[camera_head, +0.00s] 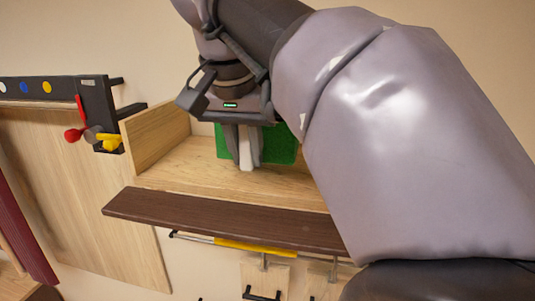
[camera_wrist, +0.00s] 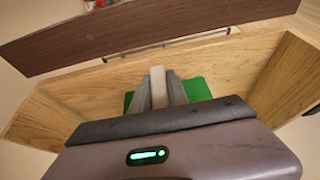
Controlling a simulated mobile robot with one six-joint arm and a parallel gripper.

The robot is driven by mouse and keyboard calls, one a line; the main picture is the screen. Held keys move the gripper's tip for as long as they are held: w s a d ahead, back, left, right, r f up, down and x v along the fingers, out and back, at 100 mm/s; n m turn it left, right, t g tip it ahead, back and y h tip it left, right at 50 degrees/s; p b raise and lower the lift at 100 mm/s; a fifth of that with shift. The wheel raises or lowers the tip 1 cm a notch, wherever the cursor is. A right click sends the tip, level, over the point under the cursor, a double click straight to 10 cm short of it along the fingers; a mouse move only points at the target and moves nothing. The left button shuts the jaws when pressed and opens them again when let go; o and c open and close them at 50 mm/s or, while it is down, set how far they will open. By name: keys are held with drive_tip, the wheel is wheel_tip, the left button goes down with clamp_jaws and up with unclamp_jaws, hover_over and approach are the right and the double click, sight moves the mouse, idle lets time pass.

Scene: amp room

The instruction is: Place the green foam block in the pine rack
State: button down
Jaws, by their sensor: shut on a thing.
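The pine rack (camera_head: 158,135) is a pale wooden open box with a dark brown rail (camera_head: 215,216) along its front. The green foam block (camera_head: 282,146) is inside its outline, near the back and close to the floor; I cannot tell whether it touches. My gripper (camera_head: 246,163) points down into the rack, its grey fingers shut on a pale upright piece that seems part of the block. The fingers hide the block's middle. In the wrist view, green shows on both sides of the fingers (camera_wrist: 197,89), and the rack's side wall (camera_wrist: 288,80) stands to the right.
At the left, a dark wall rail (camera_head: 40,88) carries coloured dots and a bracket with red and yellow knobs (camera_head: 108,142). A yellow-and-dark rod (camera_head: 245,247) hangs below the front rail. Bare rack floor lies left of the block. My arm covers the rack's right end.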

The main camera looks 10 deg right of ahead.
drive_tip(key=s+d, duration=0.1)
drive_tip(key=d, duration=0.1)
drive_tip(key=s+d, duration=0.1)
drive_tip(key=d, duration=0.1)
drive_tip(key=s+d, duration=0.1)
drive_tip(key=d, duration=0.1)
drive_tip(key=shift+d, duration=0.15)
drive_tip(key=d, duration=0.2)
drive_tip(key=w+d, duration=0.1)
drive_tip(key=d, duration=0.2)
drive_tip(key=w+d+f, duration=0.1)
drive_tip(key=d, duration=0.1)
drive_tip(key=shift+w+d, duration=0.1)
drive_tip(key=shift+d, duration=0.25)
drive_tip(key=f, duration=0.2)
drive_tip(key=s+f+b, duration=0.1)
drive_tip(key=shift+d+f, duration=0.15)
drive_tip(key=shift+d, duration=0.1)
drive_tip(key=shift+f, duration=0.1)
drive_tip(key=shift+w, duration=0.35)
drive_tip(key=c, duration=1.5)
unclamp_jaws()
drive_tip(key=shift+f, duration=0.1)
drive_tip(key=shift+o, duration=1.1)
drive_tip(key=shift+s, duration=0.2)
drive_tip(key=shift+r, duration=0.45)
drive_tip(key=p+v, duration=0.3)
drive_tip(key=v, duration=0.8)
drive_tip(key=shift+s, duration=0.15)
